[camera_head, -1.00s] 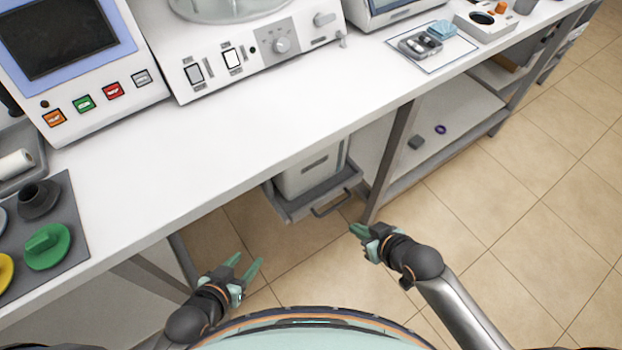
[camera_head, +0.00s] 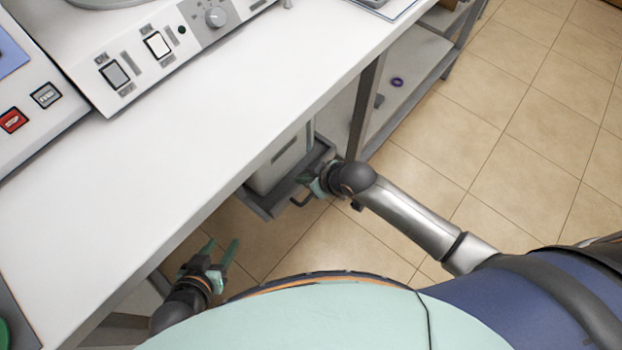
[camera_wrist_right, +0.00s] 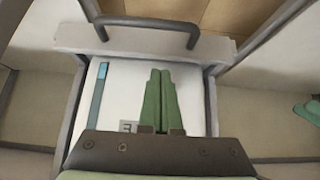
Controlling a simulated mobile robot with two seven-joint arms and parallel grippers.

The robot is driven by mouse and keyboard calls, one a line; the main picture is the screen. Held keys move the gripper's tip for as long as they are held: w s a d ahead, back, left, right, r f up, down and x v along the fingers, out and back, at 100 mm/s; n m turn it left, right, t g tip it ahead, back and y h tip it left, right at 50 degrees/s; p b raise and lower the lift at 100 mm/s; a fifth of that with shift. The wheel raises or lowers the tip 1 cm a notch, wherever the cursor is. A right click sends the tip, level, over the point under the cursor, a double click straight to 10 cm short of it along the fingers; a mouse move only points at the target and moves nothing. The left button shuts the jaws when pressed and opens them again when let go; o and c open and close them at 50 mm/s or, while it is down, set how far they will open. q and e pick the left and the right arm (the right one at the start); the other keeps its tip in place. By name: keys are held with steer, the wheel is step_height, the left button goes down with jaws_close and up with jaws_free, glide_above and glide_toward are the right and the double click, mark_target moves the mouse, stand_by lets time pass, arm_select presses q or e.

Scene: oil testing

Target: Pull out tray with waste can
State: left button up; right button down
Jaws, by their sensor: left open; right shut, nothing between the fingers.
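The waste can (camera_head: 277,166), a pale box, stands in a grey tray (camera_head: 262,206) under the table. The tray has a dark bar handle (camera_head: 302,203) on its front. My right gripper (camera_head: 308,181) is at the tray's front, close to the handle, with its fingers shut and empty. In the right wrist view its green fingers (camera_wrist_right: 160,72) lie over the white can (camera_wrist_right: 122,90), apart from the handle (camera_wrist_right: 148,22) beyond the tray's rim (camera_wrist_right: 215,48). Whether they touch the can is unclear. My left gripper (camera_head: 222,243) is open and empty, left of the tray.
The white table top (camera_head: 190,150) overhangs the can and carries a device with switches and a knob (camera_head: 214,17). A grey table leg (camera_head: 362,110) stands right of the tray. A low shelf (camera_head: 405,75) holds a purple ring (camera_head: 397,82). The tiled floor before the tray is clear.

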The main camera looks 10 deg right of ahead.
steer(key=x, duration=0.2)
steer(key=shift+w+a+f+b, duration=0.1)
steer(key=shift+w+f+b, duration=0.05)
steer(key=shift+f+b, duration=0.2)
arm_select(q)
steer(key=shift+a+f, duration=0.3)
steer(key=shift+f, duration=0.15)
arm_select(e)
steer(key=shift+w+a+f, duration=0.25)
steer(key=shift+w+f, duration=0.1)
